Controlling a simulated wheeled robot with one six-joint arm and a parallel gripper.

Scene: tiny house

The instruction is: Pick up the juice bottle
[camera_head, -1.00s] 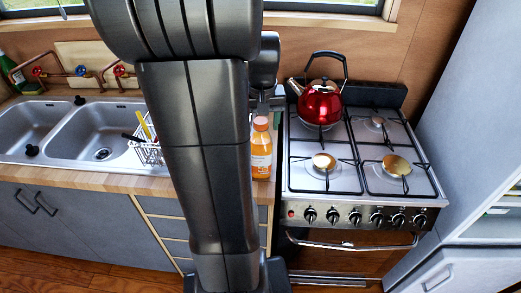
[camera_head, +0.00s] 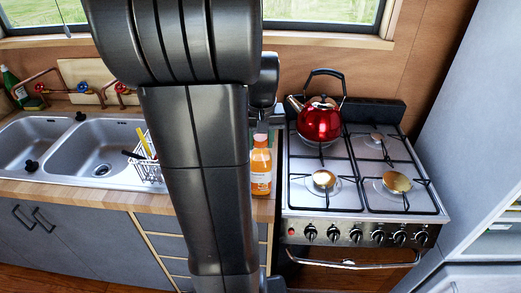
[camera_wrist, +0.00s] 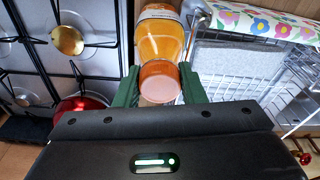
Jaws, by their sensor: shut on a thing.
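The juice bottle (camera_head: 261,172) is orange with a pale label and an orange cap. In the head view it is upright at the counter's right end, just left of the stove; I cannot tell whether its base touches the counter. In the wrist view the bottle (camera_wrist: 160,40) extends up from between the two green fingers of my gripper (camera_wrist: 159,88), with its cap end nearest me. My gripper is shut on the bottle near its top. In the head view my arm hides most of the gripper.
The gas stove (camera_head: 318,200) with a red kettle (camera_head: 319,122) stands close on the right. A wire dish rack (camera_head: 150,172) and the double sink (camera_head: 95,150) are on the left. A flowered cloth (camera_wrist: 262,22) lies by the rack. The fridge (camera_head: 470,170) is far right.

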